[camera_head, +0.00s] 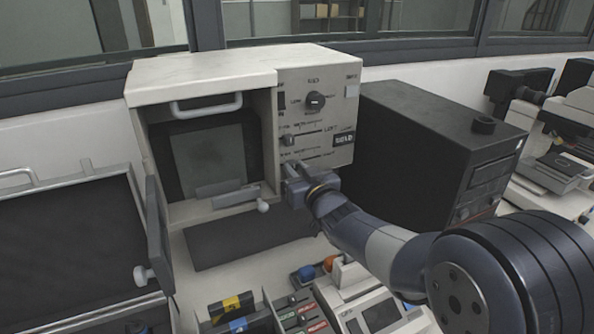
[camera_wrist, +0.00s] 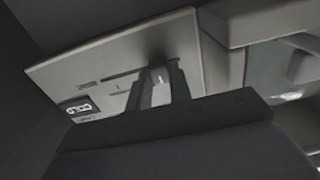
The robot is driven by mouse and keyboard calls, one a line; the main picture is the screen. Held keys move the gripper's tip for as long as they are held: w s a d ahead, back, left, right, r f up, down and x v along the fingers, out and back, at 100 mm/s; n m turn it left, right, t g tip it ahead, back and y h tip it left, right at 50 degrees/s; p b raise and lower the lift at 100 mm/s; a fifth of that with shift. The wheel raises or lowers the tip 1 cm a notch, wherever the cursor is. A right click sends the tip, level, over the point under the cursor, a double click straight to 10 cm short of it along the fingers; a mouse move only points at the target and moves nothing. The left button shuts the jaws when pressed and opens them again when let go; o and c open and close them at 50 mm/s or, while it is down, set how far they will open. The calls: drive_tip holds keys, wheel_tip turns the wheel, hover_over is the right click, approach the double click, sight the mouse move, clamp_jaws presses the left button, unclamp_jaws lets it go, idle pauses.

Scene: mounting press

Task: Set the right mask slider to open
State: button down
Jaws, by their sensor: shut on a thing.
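The control panel (camera_head: 335,110) is on the right front of the beige press. It carries two horizontal sliders, one above the other. The upper slider's knob (camera_head: 288,141) is at the left end of its slot. My gripper (camera_head: 291,170) is at the left end of the lower slider's slot (camera_head: 325,155) and covers its knob. In the wrist view my gripper (camera_wrist: 162,84) has its two fingers against the panel (camera_wrist: 120,62), shut on the lower slider's knob, which is mostly hidden between them. The slot (camera_wrist: 122,75) runs left from the fingers there. The slider labels are too small to read.
The press's open bay (camera_head: 208,155) is left of the panel, with a white ball-ended lever (camera_head: 263,207) close to my gripper. A black box (camera_head: 425,140) stands close on the right. Small devices (camera_head: 360,305) lie below my arm.

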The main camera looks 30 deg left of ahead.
drive_tip(key=shift+s+a+b, duration=0.5)
drive_tip(key=shift+s+b, duration=0.15)
drive_tip(key=shift+b, duration=0.3)
drive_tip(key=c, duration=1.5)
unclamp_jaws()
drive_tip(key=shift+s+a, duration=0.1)
drive_tip(key=shift+o, duration=1.1)
